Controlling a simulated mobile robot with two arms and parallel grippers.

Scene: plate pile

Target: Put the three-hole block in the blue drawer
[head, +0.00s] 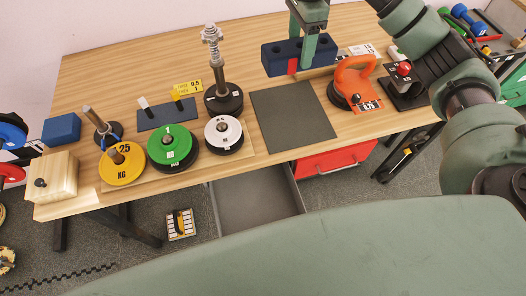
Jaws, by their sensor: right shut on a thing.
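The dark blue three-hole block (273,60) is in my right gripper (302,56), at the back of the table to the right of the middle. The fingers come down from above and are shut across the block; they hide part of it. Whether it touches the table is hard to tell. An open drawer (255,205) with a grey inside hangs under the front of the table. Its front panel is hidden, so I cannot see if it is blue. My left gripper is not in view.
A dark grey mat (293,118) lies bare on the table (120,75). Left of it are a white plate (223,132), a green plate (170,147), a yellow plate (122,165) and an upright post (216,65). An orange-handled tool (355,82) stands right. A red drawer (335,158) is below.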

